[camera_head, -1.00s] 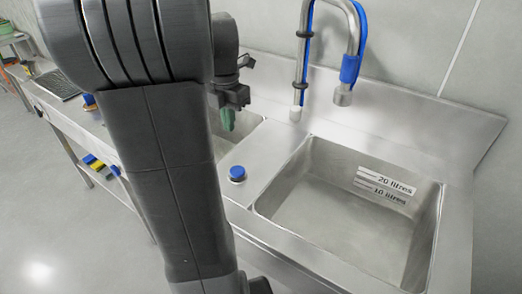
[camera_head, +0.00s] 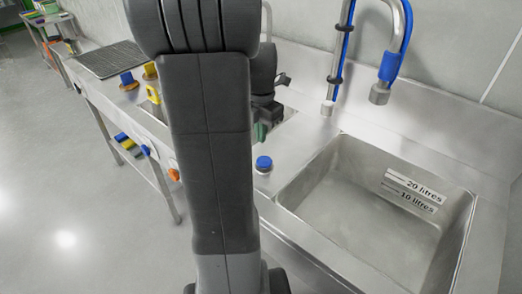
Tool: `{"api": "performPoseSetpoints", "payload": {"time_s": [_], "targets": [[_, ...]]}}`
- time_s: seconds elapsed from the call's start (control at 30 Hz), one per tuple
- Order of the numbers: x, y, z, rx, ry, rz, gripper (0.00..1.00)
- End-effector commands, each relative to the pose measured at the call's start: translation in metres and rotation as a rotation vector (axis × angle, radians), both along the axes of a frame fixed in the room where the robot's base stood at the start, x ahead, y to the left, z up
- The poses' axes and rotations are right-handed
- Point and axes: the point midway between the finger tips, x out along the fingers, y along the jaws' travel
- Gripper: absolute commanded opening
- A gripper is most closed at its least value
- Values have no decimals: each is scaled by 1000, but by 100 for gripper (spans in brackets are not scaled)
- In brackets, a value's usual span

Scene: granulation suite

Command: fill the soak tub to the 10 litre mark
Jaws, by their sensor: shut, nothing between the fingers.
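The soak tub (camera_head: 318,208) is a steel basin sunk in the counter at right. Its wall label (camera_head: 411,190) reads 20 litres above 10 litres. I see no clear water surface; the grey bottom shows. A blue round knob (camera_head: 264,163) stands on the counter left of the tub. My gripper (camera_head: 261,132), with green fingertips, is shut, above and beyond the knob in the picture, partly hidden by my arm.
Another basin, mostly hidden by my arm, lies left of the tub. Further left on the counter are a dark ribbed drainer (camera_head: 110,59), a blue knob (camera_head: 127,78) and yellow fittings (camera_head: 151,72). Colored items (camera_head: 129,143) sit on a lower shelf. The floor at left is clear.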

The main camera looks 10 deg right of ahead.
Motion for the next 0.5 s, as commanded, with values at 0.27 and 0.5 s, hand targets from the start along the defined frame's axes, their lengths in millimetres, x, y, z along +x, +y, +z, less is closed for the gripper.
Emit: {"api": "performPoseSetpoints", "payload": {"time_s": [0.27,0.5], "targets": [[-1,0,-50,0,3,0,0],[0,0,-65,0,0,0,0]]}}
